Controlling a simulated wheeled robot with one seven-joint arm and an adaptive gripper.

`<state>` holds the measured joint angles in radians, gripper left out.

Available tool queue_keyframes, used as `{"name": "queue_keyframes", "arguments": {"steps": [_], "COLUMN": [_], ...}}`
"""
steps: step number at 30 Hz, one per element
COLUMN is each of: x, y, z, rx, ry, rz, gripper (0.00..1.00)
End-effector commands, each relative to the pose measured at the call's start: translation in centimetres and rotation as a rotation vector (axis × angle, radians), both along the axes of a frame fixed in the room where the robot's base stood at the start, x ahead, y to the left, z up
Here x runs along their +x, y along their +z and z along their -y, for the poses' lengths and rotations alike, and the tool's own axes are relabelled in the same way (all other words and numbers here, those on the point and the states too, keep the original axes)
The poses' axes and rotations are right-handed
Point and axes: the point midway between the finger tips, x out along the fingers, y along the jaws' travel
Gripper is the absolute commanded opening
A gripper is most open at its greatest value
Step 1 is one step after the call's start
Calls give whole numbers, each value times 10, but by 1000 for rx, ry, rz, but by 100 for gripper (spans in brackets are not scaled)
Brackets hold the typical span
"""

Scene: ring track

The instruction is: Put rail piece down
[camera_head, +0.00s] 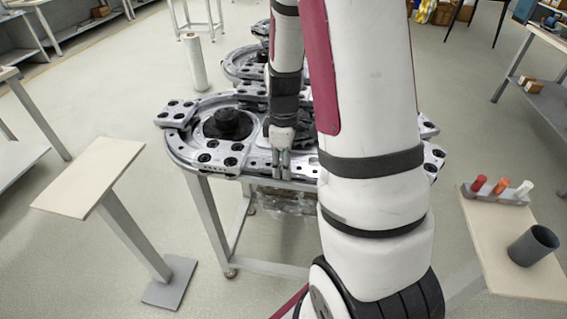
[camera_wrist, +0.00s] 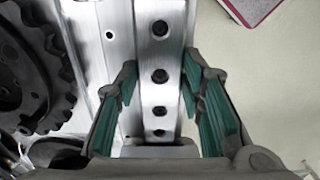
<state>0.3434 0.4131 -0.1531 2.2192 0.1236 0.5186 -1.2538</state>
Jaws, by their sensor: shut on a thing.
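The rail piece (camera_wrist: 162,70) is a grey metal bar with a row of dark round holes. In the wrist view it lies lengthwise between the green-padded fingers of my gripper (camera_wrist: 163,100), which is shut on it. In the head view my gripper (camera_head: 281,165) points down at the front edge of the ring track (camera_head: 190,158). The rail piece is hard to make out there. In the wrist view it lies alongside the metal track surface (camera_wrist: 115,45); I cannot tell whether it touches the track.
A dark toothed wheel (camera_wrist: 35,65) is left of the rail in the wrist view. A beige stand (camera_head: 90,175) is at left in the head view. At right, a side table (camera_head: 490,240) holds a dark cup (camera_head: 532,245) and coloured pegs (camera_head: 500,186).

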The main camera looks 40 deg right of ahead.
Motion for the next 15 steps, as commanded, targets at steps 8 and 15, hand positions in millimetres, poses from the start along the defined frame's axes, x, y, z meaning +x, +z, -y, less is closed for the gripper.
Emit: {"name": "queue_keyframes", "arguments": {"steps": [8, 15], "x": [1, 0], "y": [-2, -5], "z": [0, 0], "rx": [-1, -1], "ry": [0, 0], "rz": [3, 2], "gripper": [0, 56]}}
